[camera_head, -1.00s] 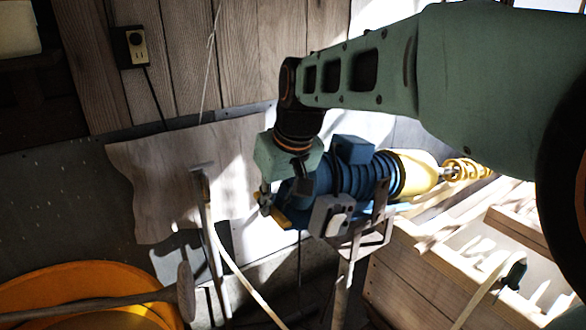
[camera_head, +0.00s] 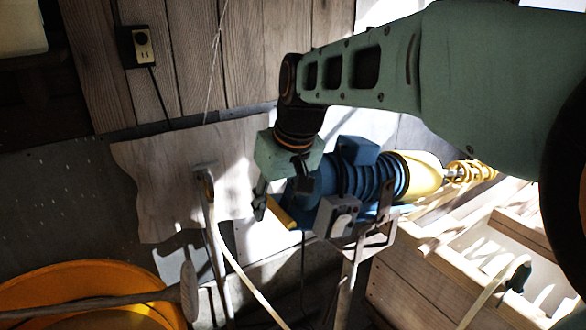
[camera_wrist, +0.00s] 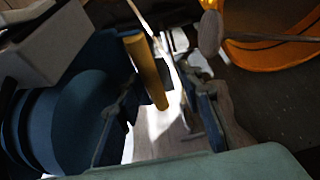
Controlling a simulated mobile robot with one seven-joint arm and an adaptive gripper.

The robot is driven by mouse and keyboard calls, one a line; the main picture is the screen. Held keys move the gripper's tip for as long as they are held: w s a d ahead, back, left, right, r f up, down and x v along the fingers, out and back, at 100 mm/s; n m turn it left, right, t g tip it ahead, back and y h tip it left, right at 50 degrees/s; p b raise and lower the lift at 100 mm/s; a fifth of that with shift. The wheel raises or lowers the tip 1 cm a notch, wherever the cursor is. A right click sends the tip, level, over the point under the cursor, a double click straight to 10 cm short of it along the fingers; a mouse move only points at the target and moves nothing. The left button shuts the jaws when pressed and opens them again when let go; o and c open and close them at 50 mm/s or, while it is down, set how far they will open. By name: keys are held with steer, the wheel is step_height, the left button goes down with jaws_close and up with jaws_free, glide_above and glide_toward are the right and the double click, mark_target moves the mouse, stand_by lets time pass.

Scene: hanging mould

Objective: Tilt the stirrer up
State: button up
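The stirrer (camera_head: 370,178) has a ribbed blue body, a yellow cone and a yellow coiled whisk end. It lies nearly level on a metal stand (camera_head: 352,258), its whisk end pointing right and slightly up. A yellow handle (camera_head: 284,213) sticks out at its left end; it also shows in the wrist view (camera_wrist: 147,70). My gripper (camera_head: 279,204) is at that left end, pointing down. In the wrist view, my gripper (camera_wrist: 162,88) has its fingers apart, with the handle between them, closer to the left finger. Whether that finger touches the handle is unclear.
A grey switch box (camera_head: 336,216) sits on the stirrer's near side. A wooden crate (camera_head: 405,285) stands below right. An orange tub (camera_head: 60,285) with a long-handled tool is at lower left. A thin post (camera_head: 212,235) and a hanging board (camera_head: 150,185) stand left of my gripper.

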step_height(320, 180, up, 10)
stand_by(0.3)
steer(key=shift+f, duration=0.1)
